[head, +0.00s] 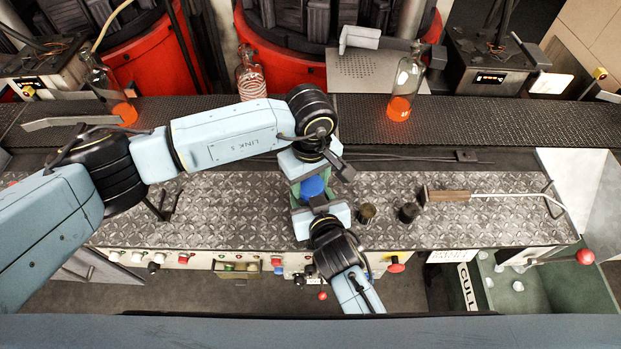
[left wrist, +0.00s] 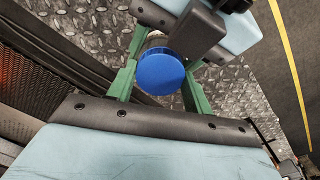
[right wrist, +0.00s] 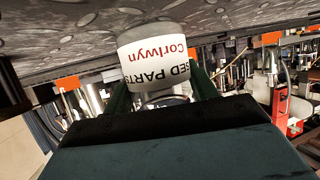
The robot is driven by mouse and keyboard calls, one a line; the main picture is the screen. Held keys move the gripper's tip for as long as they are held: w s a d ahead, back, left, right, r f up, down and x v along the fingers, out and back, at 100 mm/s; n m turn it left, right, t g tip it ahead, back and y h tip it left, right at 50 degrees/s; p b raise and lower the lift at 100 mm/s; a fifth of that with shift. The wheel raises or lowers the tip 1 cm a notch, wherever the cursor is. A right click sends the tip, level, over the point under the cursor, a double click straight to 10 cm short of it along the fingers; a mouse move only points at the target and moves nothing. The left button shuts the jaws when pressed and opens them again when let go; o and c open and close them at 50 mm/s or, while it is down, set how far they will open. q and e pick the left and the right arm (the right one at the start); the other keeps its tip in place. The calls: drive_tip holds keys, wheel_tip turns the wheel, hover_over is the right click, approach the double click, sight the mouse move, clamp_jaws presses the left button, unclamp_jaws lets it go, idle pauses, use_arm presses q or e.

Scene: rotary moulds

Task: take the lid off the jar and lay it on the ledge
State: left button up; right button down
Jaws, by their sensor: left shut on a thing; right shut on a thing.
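The blue lid (head: 313,187) shows from above in the head view between my two grippers. In the left wrist view the lid (left wrist: 160,72) sits between the green fingers of my left gripper (left wrist: 160,88), which is shut on it. The jar (right wrist: 153,52) has a white label with red and black print. My right gripper (right wrist: 160,92), coming from the front, is shut on the jar, with a green finger on each side. In the head view the jar is hidden under the lid and grippers. I cannot tell whether the lid still touches the jar. The tread-plate ledge (head: 230,215) lies below.
Two small dark cups (head: 367,212) (head: 408,212) and a wooden-handled rod tool (head: 447,195) lie right of my grippers. Glass bottles with orange bottoms (head: 400,106) stand on the conveyor (head: 470,120) behind. The ledge's left part is mostly clear. A green cull bin (head: 520,290) is front right.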

use_arm(q)
drive_tip(key=n, duration=0.6)
drive_tip(key=o, duration=1.1)
drive_tip(key=shift+r, duration=0.1)
